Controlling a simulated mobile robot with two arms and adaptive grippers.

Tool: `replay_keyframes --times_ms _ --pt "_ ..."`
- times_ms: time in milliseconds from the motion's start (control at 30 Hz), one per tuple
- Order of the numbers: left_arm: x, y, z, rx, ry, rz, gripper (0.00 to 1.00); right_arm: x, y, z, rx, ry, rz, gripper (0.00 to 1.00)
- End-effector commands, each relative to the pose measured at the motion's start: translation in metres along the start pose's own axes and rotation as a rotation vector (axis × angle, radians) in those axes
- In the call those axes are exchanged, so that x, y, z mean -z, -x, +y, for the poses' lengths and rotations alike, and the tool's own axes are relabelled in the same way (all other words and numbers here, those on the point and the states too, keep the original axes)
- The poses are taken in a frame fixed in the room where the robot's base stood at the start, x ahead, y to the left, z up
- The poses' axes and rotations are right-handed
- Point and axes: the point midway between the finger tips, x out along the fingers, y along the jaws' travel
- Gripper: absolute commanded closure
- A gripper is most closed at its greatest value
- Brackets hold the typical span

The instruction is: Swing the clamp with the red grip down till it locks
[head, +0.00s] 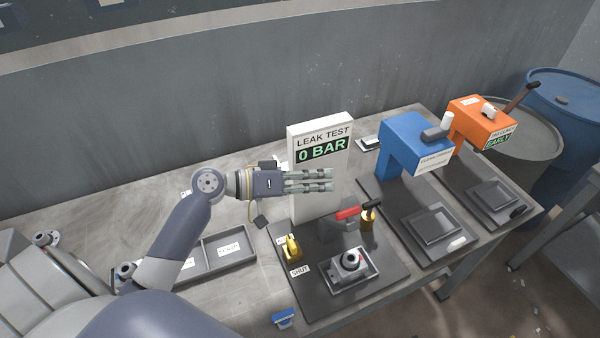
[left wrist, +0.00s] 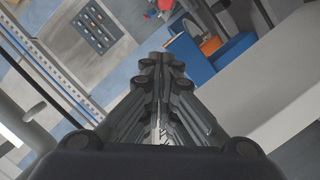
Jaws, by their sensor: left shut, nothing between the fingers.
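The clamp with the red grip (head: 347,213) stands on the dark plate of the leak test station, behind the grey metal casting (head: 351,261). Its red grip lies nearly level, with a black piece at its right end. I cannot tell whether it is locked. My left gripper (head: 331,181) is shut and empty, up and to the left of the red grip, apart from it and in front of the white panel. Its closed fingers also fill the middle of the left wrist view (left wrist: 162,62), where the clamp cannot be made out. My right gripper is out of view.
The white panel (head: 313,205) reads LEAK TEST, 0 BAR. A yellow valve handle (head: 291,247) stands left of the casting by a SHUT label. Blue (head: 400,135) and orange (head: 481,120) presses stand to the right. A scrap tray (head: 228,240) lies left.

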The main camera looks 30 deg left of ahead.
Motion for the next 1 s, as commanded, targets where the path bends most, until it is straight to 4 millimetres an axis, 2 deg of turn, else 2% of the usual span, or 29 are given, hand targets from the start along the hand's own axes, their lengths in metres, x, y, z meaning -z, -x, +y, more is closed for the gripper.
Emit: replay_keyframes --times_ms 33,100,200,300,467,700,1000 --pt "0.005 -0.011 0.004 -0.002 0.004 0.004 1.0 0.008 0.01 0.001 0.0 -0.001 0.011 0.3" --pt "0.004 -0.025 0.004 -0.002 0.002 0.002 1.0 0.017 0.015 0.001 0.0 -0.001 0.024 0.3" --pt "-0.017 -0.026 0.002 0.001 0.008 -0.001 1.0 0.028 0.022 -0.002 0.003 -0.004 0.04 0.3" --pt "-0.028 -0.029 0.001 0.001 0.005 0.0 1.0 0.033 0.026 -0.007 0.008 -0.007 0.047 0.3" --pt "-0.037 -0.032 0.0 0.001 0.002 0.001 1.0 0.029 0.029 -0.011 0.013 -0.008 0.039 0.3" --pt "-0.039 -0.032 -0.001 0.001 0.0 0.001 1.0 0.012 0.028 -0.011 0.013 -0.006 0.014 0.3" --pt "-0.044 -0.033 0.0 0.007 -0.025 -0.001 1.0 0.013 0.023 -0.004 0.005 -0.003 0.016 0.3"
